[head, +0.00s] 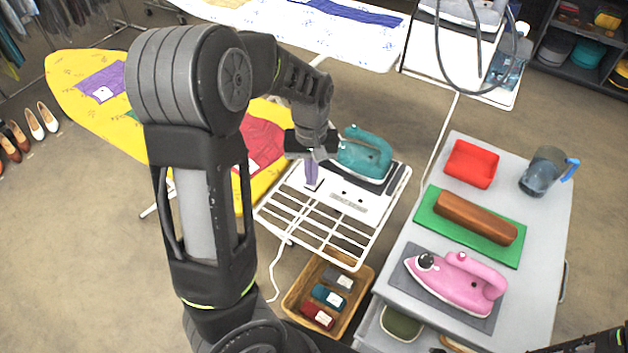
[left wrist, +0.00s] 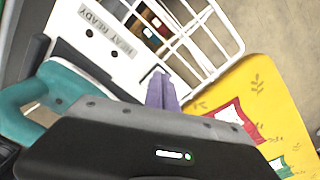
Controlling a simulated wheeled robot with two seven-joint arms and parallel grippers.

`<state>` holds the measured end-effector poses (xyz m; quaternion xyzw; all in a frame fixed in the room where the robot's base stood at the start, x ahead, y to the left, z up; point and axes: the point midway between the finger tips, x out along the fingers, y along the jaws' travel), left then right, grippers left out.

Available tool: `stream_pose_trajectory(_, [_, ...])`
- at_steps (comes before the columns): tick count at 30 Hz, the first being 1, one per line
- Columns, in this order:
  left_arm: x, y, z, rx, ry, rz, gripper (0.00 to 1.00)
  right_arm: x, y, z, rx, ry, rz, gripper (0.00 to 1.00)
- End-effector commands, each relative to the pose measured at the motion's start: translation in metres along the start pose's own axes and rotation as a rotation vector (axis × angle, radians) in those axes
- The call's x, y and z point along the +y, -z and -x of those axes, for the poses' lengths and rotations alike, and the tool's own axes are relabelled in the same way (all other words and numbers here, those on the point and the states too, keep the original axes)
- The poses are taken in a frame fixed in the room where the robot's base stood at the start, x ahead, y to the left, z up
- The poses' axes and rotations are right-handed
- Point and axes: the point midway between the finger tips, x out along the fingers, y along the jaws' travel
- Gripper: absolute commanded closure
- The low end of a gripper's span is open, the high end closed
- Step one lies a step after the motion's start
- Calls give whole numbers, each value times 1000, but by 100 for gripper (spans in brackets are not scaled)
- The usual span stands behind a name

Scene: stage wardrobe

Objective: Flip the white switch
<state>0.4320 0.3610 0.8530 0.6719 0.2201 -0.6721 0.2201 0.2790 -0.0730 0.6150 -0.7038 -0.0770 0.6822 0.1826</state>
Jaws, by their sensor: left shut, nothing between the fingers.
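A white panel (head: 345,197) with small dark spots sits on the white wire rack beside the yellow ironing board. In the left wrist view the panel (left wrist: 103,42) carries the lettering "HEAT READY". I cannot make out a white switch apart from the white panel; my fingers cover part of this area. My left gripper (head: 312,184) is shut and empty, its purple fingers pointing down at the panel's left end. The shut fingers also show in the left wrist view (left wrist: 162,92). I cannot tell whether they touch the panel. My right gripper is out of view.
A teal iron (head: 365,155) stands on the rack just right of my left gripper. The yellow ironing board (head: 75,85) lies left. A grey cart (head: 545,225) at right holds a pink iron (head: 460,283). A wooden crate (head: 292,297) is below.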

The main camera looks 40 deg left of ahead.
Motion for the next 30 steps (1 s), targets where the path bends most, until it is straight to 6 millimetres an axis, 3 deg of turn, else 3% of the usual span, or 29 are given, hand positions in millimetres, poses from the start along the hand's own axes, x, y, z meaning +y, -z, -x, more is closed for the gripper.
stream_pose_trajectory(16, [0,0,-3,0,0,0,100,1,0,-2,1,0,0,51])
stream_pose_trajectory(30, [0,0,36,0,-1,0,100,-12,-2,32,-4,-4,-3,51])
